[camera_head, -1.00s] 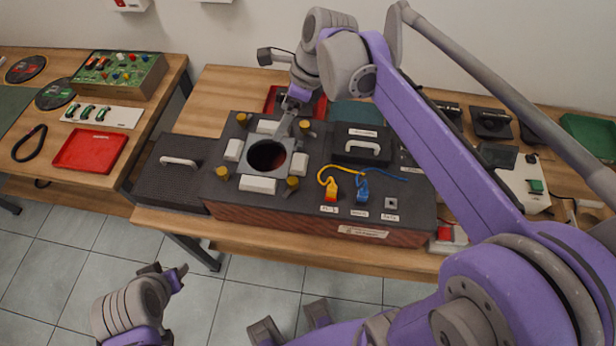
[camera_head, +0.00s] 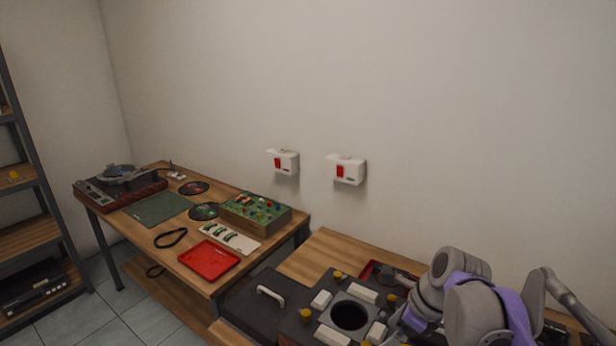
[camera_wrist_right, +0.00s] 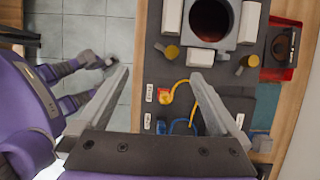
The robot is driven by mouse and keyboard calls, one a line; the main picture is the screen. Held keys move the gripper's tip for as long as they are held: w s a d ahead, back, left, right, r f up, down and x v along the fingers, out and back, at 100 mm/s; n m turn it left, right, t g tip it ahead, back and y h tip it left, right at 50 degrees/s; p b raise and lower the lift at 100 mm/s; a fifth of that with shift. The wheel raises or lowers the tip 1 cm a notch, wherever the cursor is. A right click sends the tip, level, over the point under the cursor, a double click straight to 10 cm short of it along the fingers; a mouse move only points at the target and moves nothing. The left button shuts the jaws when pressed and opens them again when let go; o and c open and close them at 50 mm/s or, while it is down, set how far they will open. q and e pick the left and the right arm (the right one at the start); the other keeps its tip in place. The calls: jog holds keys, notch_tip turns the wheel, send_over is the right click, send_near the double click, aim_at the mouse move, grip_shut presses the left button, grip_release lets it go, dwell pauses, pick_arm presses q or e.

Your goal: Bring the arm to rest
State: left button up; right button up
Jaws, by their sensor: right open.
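My right arm (camera_head: 470,300) shows at the lower right of the head view, over the bench. In the right wrist view my right gripper (camera_wrist_right: 160,72) has its fingers spread wide with nothing between them. Beneath it is a dark device (camera_wrist_right: 150,45) with a round opening, white pads and yellow and blue cables; its height below the fingers is hard to judge. The device also shows in the head view (camera_head: 285,322), cut off below.
A left bench (camera_head: 140,222) holds a turntable (camera_head: 120,180), a green circuit box (camera_head: 255,212) and a red tray (camera_head: 208,260). Two white wall boxes (camera_head: 346,169) hang behind. A shelf rack (camera_head: 30,190) stands at far left. Tiled floor lies below.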

jog(key=s+f+n+t+h, duration=0.1)
jog(key=s+f+n, duration=0.5)
jog(key=s+n, duration=0.3)
jog(key=s+d+f+n+t+h, duration=0.1)
jog(key=s+f+n, duration=0.6)
jog(key=n, duration=0.8)
jog(key=s+t+h, duration=0.1)
jog(key=s, duration=0.1)
jog(key=shift+s+d+n+h, duration=0.2)
jog(key=shift+s+n+h, duration=0.1)
jog(key=shift+s+n, duration=0.1)
